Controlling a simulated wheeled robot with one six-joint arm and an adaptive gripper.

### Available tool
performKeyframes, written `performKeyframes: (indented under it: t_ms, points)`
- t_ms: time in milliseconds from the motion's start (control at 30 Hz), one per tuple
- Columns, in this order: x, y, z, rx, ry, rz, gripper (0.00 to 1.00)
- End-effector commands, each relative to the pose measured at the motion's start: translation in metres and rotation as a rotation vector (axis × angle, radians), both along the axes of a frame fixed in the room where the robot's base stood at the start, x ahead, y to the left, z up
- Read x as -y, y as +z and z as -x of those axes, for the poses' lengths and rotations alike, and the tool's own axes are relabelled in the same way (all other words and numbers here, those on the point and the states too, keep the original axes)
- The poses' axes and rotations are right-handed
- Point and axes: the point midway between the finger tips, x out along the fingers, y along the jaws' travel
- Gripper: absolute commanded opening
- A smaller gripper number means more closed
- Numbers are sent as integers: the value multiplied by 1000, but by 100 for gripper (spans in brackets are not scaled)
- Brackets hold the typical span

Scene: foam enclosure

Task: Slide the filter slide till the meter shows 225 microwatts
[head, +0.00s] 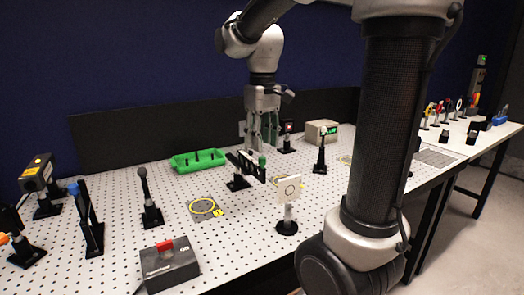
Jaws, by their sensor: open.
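The filter slide (247,164) is a dark holder with pale upright plates on a short post, standing mid-bench. A green knob (262,161) is at its right end. My gripper (262,146) points down just above the slide and knob, its fingers apart, with nothing seen between them. Whether a fingertip touches the knob cannot be told. The meter (321,131) is a beige box with a small green display, at the back right of the slide. Its reading is too small to make out.
A green tray (198,160) lies behind and left of the slide. A white target card (289,189) stands in front, and a black post (321,152) to the right. A box with a red switch (170,263) sits at the front edge.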

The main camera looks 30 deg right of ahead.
Motion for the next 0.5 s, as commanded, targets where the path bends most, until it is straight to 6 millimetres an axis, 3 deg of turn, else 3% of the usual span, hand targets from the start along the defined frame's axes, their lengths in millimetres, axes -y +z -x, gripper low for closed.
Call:
performKeyframes:
  t_ms: [200, 500]
  points:
    - [0, -35, 0, -3, 0, 1, 41]
    - [0, -47, 0, 1, 0, 0, 41]
